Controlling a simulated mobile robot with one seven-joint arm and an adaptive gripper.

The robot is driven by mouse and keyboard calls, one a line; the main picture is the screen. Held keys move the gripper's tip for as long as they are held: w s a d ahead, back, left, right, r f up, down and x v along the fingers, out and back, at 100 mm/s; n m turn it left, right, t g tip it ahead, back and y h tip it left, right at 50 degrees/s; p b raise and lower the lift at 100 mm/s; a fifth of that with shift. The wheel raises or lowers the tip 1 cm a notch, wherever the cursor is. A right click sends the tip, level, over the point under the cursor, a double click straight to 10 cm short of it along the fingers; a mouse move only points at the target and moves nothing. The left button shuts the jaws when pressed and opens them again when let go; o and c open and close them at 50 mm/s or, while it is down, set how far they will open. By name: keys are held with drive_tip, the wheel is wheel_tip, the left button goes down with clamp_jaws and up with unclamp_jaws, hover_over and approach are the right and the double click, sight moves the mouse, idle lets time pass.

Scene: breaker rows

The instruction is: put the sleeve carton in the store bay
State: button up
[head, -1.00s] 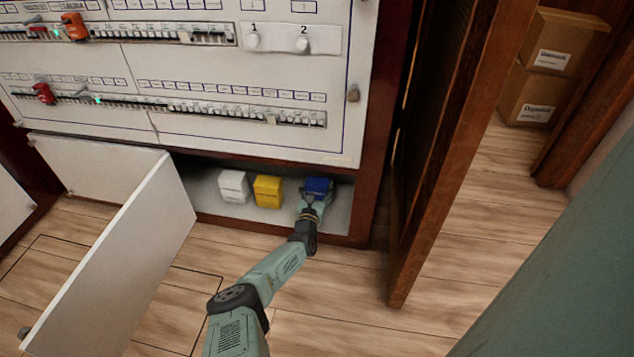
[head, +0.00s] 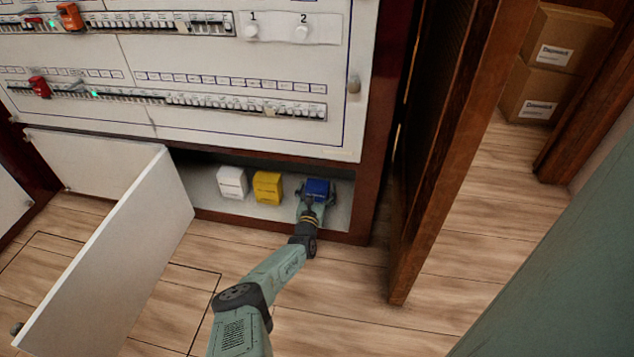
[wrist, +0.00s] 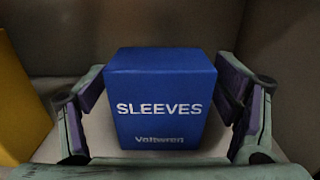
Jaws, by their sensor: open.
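The sleeve carton (head: 317,187) is a blue box lettered "SLEEVES". It stands upright on the floor of the low bay (head: 342,216) under the breaker panel, at the right of a row of cartons. In the wrist view the carton (wrist: 160,108) sits between the two open fingers of my gripper (wrist: 162,108), with a gap on each side. In the head view my gripper (head: 316,193) reaches into the bay from the front and surrounds the carton's sides. The carton's rear and underside are hidden.
A yellow carton (head: 267,187) and a white carton (head: 232,182) stand to the left in the same bay. The bay's white door (head: 112,262) hangs open at left. A wooden door (head: 440,160) stands open at right. Brown boxes (head: 540,70) are stacked beyond it.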

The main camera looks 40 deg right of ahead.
drive_tip(key=shift+r, duration=0.1)
drive_tip(key=shift+r+p, duration=0.25)
drive_tip(key=shift+p, duration=0.15)
drive_tip(key=p+v, duration=0.6)
drive_tip(key=v, duration=0.6)
drive_tip(key=shift+f, duration=0.15)
